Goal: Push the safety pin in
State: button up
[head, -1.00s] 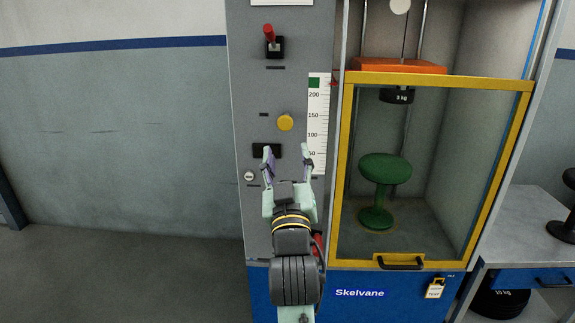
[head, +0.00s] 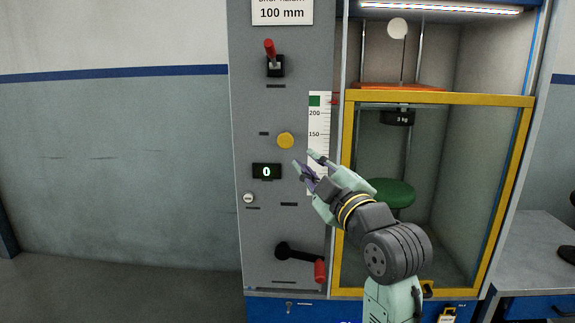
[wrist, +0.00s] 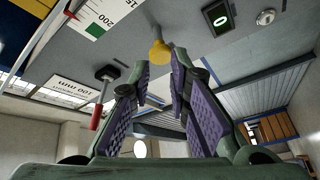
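The likely safety pin is a round yellow knob (head: 286,140) standing out from the grey panel of the machine, left of the scale. In the wrist view the yellow knob (wrist: 160,52) shows on its short stem, just beyond the fingertips and in line with the gap between them. My gripper (head: 306,160) is just below and right of the knob in the head view, pointing up and left. In the wrist view my gripper (wrist: 160,68) has its two purple-padded fingers apart with nothing between them. I cannot tell whether a fingertip touches the knob.
A red-handled lever (head: 269,50) is above the knob. A display (head: 267,171) reading 0 and a key lock (head: 248,198) are below. A black crank (head: 290,250) with a red grip sits lower. The yellow-framed glass door (head: 440,99) on the right looks shut.

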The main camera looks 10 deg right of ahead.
aim_at(289, 138)
jog(key=s+r+n+g+y, duration=0.1)
jog(key=s+n, duration=0.1)
jog(key=n, duration=0.1)
jog(key=s+r+n+g+y+b, duration=0.1)
jog(key=s+n+y, duration=0.1)
jog(key=n, duration=0.1)
jog(key=s+n+g+y+b, duration=0.1)
jog(key=s+n, duration=0.2)
jog(key=shift+d+r+n+g+y, duration=0.15)
jog(key=shift+r+n+g+y, duration=0.15)
jog(key=shift+r+n+y, duration=0.1)
grip_shut()
jog(key=shift+n, duration=0.3)
jog(key=p+x, duration=0.1)
jog(key=x, duration=0.3)
jog(key=p+x, duration=0.1)
jog(key=x, duration=0.2)
jog(key=d+p+x, duration=0.1)
jog(key=x, duration=0.3)
jog(key=shift+w+r, duration=0.1)
jog(key=shift+w, duration=0.5)
jog(key=shift+w+d, duration=0.1)
jog(key=shift+w, duration=0.5)
jog(key=shift+w+d+p, duration=0.15)
jog(key=shift+w+d, duration=0.15)
jog(key=shift+w, duration=0.65)
jog(key=shift+w+d+p, duration=0.15)
jog(key=shift+w+d, duration=0.15)
jog(key=shift+w, duration=0.65)
